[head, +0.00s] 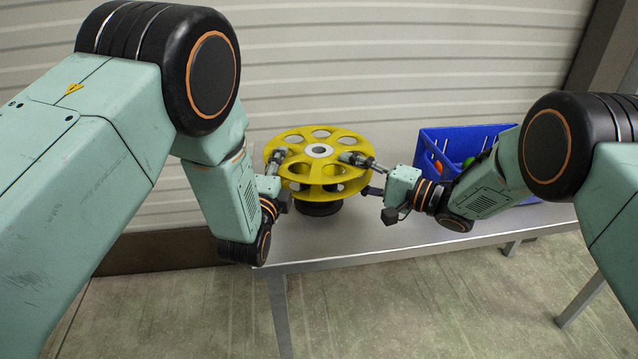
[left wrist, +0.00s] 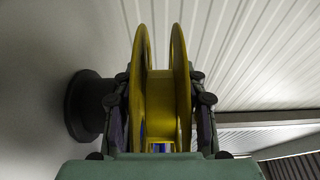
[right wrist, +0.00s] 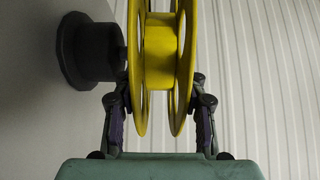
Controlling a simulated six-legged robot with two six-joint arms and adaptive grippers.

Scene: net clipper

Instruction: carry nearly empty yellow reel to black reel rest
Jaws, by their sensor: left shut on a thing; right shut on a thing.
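The yellow reel (head: 320,150) is level, with its spoked flanges stacked one above the other and its hub bare where it shows. It stands directly over the black reel rest (head: 319,209), which is mostly hidden under it in the head view. My left gripper (head: 279,172) is shut on the reel's left side, and my right gripper (head: 358,174) on its right side. In both wrist views, fingers lie outside the two flanges of the reel (left wrist: 160,95) (right wrist: 160,50). The rest (left wrist: 86,106) (right wrist: 82,50) is close to the lower flange; I cannot tell whether they touch.
A blue crate (head: 429,160) with colored items stands on the grey table (head: 400,238), right of the reel, behind my right arm. A slatted shutter wall (head: 330,60) rises behind the table. The table's front part is clear.

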